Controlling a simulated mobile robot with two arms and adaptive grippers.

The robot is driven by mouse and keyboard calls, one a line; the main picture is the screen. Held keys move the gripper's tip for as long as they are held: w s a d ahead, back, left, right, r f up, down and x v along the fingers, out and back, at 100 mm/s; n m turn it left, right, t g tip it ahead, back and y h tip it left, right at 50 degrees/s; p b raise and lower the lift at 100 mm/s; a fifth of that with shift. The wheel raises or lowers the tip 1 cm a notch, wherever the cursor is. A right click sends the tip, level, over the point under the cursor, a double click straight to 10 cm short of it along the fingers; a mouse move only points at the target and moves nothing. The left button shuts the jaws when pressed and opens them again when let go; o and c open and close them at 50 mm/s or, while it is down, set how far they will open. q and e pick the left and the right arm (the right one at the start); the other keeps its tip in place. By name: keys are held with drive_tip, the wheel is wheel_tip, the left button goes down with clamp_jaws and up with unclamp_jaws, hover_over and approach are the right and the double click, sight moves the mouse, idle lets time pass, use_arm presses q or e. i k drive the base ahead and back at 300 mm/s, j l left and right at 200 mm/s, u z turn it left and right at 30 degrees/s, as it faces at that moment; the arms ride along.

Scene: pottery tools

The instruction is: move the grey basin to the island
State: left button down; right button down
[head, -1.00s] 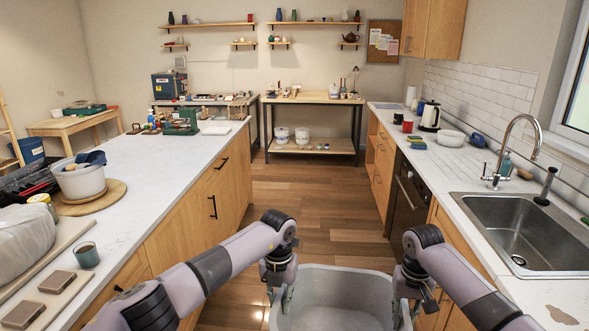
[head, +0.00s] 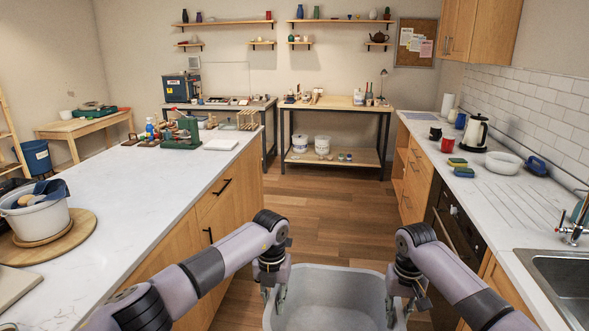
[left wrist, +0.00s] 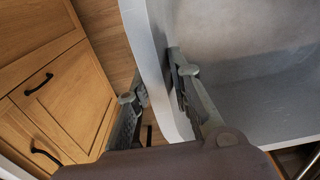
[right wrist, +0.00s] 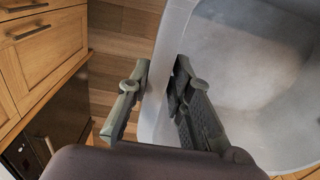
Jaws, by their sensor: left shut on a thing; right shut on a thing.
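The grey basin (head: 328,300) is held between my two arms at the bottom of the head view, in the aisle between the counters. Its inside looks empty. My left gripper (head: 274,292) is shut on the basin's left wall; the left wrist view shows one finger on each side of the basin's rim (left wrist: 155,75). My right gripper (head: 404,290) is shut on the right wall; the right wrist view also shows the basin's wall (right wrist: 166,75) between the fingers. The island (head: 140,205) with a white top stands to the left. The basin's underside is hidden.
On the island are a white pot (head: 38,218) on a round wooden board (head: 72,238) and a green tool (head: 182,135) at the far end. The middle of its top is clear. The sink counter (head: 490,190) is on the right. Open wooden floor (head: 325,205) lies ahead.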

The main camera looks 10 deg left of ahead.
sight(178, 174)
drive_tip(key=i, duration=1.25)
drive_tip(key=i+u, duration=0.15)
drive_tip(key=i, duration=0.35)
drive_tip(key=i+l+u, duration=0.1)
drive_tip(key=i, duration=0.4)
drive_tip(key=u, duration=1.2)
drive_tip(key=l, duration=0.05)
